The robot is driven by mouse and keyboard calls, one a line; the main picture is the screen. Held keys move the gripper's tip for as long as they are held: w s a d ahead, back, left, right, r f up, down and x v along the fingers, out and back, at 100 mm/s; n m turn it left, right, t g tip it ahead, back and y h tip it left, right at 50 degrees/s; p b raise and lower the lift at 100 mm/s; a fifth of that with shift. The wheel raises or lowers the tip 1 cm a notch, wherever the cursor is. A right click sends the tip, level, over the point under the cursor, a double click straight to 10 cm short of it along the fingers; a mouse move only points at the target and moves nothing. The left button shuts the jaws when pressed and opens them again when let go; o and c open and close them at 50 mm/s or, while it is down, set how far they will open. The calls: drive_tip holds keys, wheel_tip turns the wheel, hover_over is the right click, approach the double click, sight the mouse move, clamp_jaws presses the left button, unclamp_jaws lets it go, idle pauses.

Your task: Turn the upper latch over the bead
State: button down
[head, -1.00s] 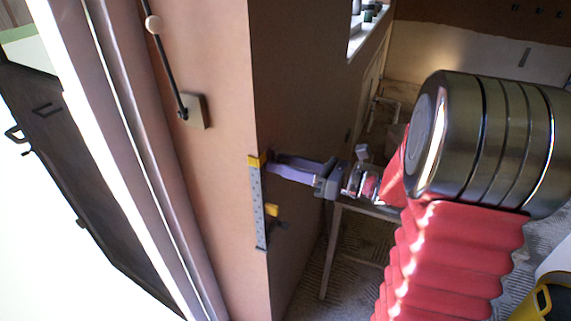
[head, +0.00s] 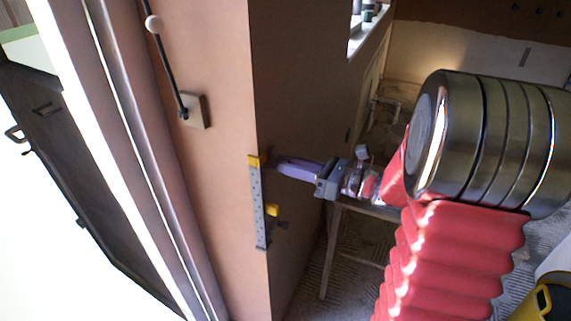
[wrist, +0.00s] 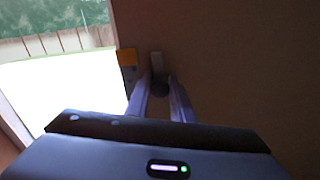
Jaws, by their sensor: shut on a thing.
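The bead (head: 259,205) is a grey perforated strip upright on the wall corner, with a yellow piece (head: 257,161) at its top. That yellow piece also shows in the wrist view (wrist: 127,57). The upper latch appears as a small grey tab (wrist: 157,63) above a dark pivot, right of the bead and apart from the yellow piece. My gripper (wrist: 161,82) is shut on the latch at the pivot; its purple fingers (head: 298,169) hide much of it in the head view. The lower latch (head: 272,210) is a yellow tab with a dark pivot, beside the bead.
A ball-tipped black rod on a square plate (head: 194,111) is on the wall face above the bead. A window opening (wrist: 60,70) lies to the left. A trestle-like table (head: 365,208) stands beyond my gripper. A yellow container (head: 545,298) is at the lower right.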

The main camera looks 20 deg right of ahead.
drive_tip(key=n, duration=0.4)
drive_tip(key=shift+n, duration=0.3)
drive_tip(key=n, duration=0.4)
drive_tip(key=shift+n, duration=0.3)
drive_tip(key=n, duration=0.4)
drive_tip(key=shift+f, duration=0.1)
drive_tip(key=shift+s+f+n, duration=0.1)
drive_tip(key=shift+n, duration=2.1)
drive_tip(key=shift+a, duration=0.1)
drive_tip(key=c, duration=1.5)
unclamp_jaws()
drive_tip(key=shift+c, duration=0.2)
